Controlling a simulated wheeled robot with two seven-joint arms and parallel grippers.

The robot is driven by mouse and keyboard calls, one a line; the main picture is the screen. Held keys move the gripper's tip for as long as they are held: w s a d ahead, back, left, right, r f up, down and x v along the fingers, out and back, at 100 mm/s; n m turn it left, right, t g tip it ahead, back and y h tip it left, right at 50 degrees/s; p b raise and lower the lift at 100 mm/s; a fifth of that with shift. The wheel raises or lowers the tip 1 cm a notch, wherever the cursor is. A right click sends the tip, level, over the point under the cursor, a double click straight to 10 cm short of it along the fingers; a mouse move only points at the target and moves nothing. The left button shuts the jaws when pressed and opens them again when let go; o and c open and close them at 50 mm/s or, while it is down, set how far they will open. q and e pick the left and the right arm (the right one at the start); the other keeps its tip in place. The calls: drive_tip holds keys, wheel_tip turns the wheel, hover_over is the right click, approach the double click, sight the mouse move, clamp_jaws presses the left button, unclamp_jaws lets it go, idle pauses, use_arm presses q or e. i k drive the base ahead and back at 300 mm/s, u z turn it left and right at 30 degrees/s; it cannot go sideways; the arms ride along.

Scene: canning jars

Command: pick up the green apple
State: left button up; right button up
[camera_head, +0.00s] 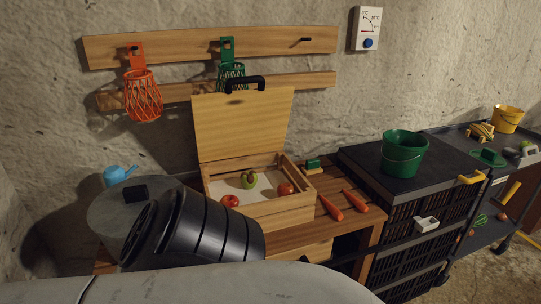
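The green apple (249,180) lies inside an open wooden box (262,212) on the wooden table. A dark stem or mark shows on its top. A red apple (230,201) lies in front of it to the left, near the box's front wall, and another red fruit (285,188) lies to its right. The box's lid (243,125) stands up at the back, with a black handle at its top edge. Neither of my grippers can be made out in the head view.
Two orange carrots (330,208) lie right of the box. A green bucket (404,153) stands on a dark cabinet (360,160) to the right. A blue watering can (119,175) sits at the left. Orange (143,97) and green (231,74) baskets hang on the wall boards.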

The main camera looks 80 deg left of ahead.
sight(249, 179)
drive_tip(key=u, duration=1.85)
